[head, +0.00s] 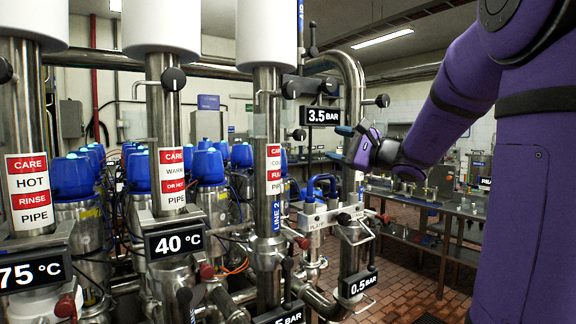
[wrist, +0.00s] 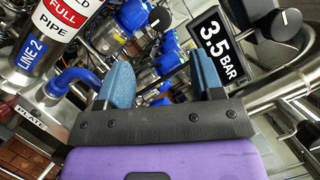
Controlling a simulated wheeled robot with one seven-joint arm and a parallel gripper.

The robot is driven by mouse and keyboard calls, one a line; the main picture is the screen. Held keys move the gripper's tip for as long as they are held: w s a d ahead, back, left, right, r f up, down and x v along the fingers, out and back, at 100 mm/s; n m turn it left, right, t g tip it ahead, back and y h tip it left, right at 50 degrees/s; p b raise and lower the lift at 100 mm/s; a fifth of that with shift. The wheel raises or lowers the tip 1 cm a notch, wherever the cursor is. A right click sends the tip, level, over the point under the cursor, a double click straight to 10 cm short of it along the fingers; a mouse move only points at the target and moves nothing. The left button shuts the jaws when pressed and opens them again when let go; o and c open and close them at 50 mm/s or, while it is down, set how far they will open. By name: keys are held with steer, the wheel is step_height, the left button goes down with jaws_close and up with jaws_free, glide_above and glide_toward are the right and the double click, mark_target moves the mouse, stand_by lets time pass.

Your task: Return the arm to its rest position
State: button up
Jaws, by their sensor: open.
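My gripper shows in the wrist view (wrist: 165,82) with two blue finger pads standing well apart on a dark bar. The gap between them is empty. In the head view my gripper (head: 352,131) is at the end of my purple arm, beside the steel pipework and near the black "3.5 BAR" display (head: 321,116). That display also shows in the wrist view (wrist: 217,50), right behind the right finger. I cannot tell how far the fingers are from it.
Steel pipes with warning labels stand at the left, including the "LINE 2" pipe (head: 267,190). Displays read "40 °C" (head: 174,242) and "0.5 BAR" (head: 358,284). Several blue-topped valves (head: 72,176) stand behind. A steel bench (head: 440,210) is at the right, with brick floor (head: 400,285) before it.

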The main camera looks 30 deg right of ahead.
steer(key=s+a+f+n+g+y, duration=0.1)
steer(key=s+a+f+n+g, duration=0.35)
steer(key=a, duration=0.55)
steer(key=s+a+f+n+g+y, duration=0.1)
steer(key=s+a+f+n+g, duration=0.4)
steer(key=a, duration=0.4)
steer(key=s+f+n+g+h, duration=0.2)
steer(key=s+f+n+h, duration=0.1)
steer(key=s, duration=0.4)
steer(key=s+f+n+g+h, duration=0.2)
steer(key=s+f+n+h, duration=0.2)
steer(key=s+n+h, duration=0.2)
steer(key=shift+s+a, duration=0.4)
steer(key=shift+s, duration=0.05)
